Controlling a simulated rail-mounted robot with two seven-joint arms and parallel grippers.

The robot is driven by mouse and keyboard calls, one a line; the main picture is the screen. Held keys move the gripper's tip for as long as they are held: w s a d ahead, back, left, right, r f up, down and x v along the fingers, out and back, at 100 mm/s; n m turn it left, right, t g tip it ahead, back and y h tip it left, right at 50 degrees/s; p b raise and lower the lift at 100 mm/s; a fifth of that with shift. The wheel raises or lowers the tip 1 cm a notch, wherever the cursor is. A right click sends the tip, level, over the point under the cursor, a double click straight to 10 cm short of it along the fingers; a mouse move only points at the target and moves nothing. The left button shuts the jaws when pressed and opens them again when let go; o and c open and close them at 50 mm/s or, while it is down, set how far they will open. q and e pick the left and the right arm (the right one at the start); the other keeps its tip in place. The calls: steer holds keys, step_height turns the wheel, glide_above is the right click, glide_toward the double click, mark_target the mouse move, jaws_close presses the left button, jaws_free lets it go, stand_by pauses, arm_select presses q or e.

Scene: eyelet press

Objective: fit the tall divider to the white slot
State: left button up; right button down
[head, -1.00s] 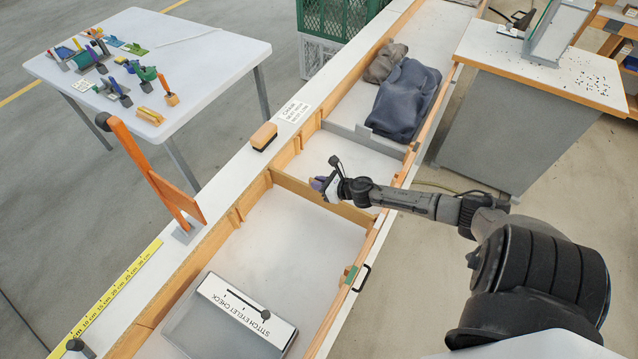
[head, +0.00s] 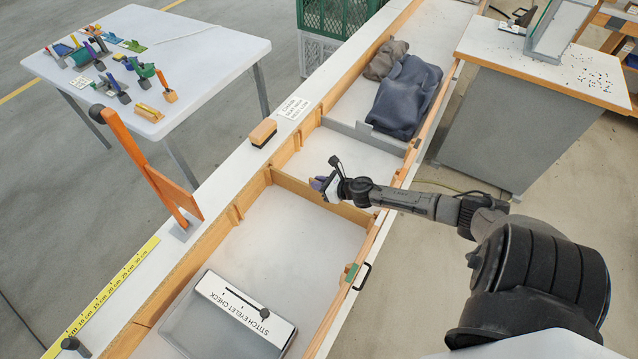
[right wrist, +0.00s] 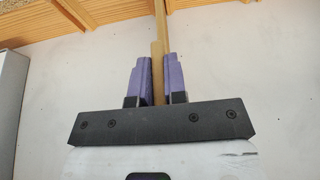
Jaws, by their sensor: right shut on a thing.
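A wooden divider (head: 291,184) stands across the trough, between the two wooden side rails. My right gripper (head: 320,184) reaches in from the right and is shut on the divider near its middle. In the right wrist view, the purple fingers (right wrist: 156,80) close on both sides of the divider (right wrist: 158,58), seen edge-on. Wooden slot blocks (head: 235,213) line the left rail near the divider's left end. I cannot make out which slot is the white one, or whether the divider is seated. My left gripper is not in view.
A low grey divider (head: 362,134) crosses the trough farther back, with dark cloth bundles (head: 407,97) behind it. A brush (head: 263,132) and an orange lever (head: 148,160) stand on the left ledge.

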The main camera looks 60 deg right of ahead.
steer(key=shift+f, duration=0.2)
steer(key=c, duration=1.1)
jaws_free()
steer(key=shift+r, duration=0.1)
steer(key=shift+r+p, duration=2.25)
steer(key=shift+r, duration=0.2)
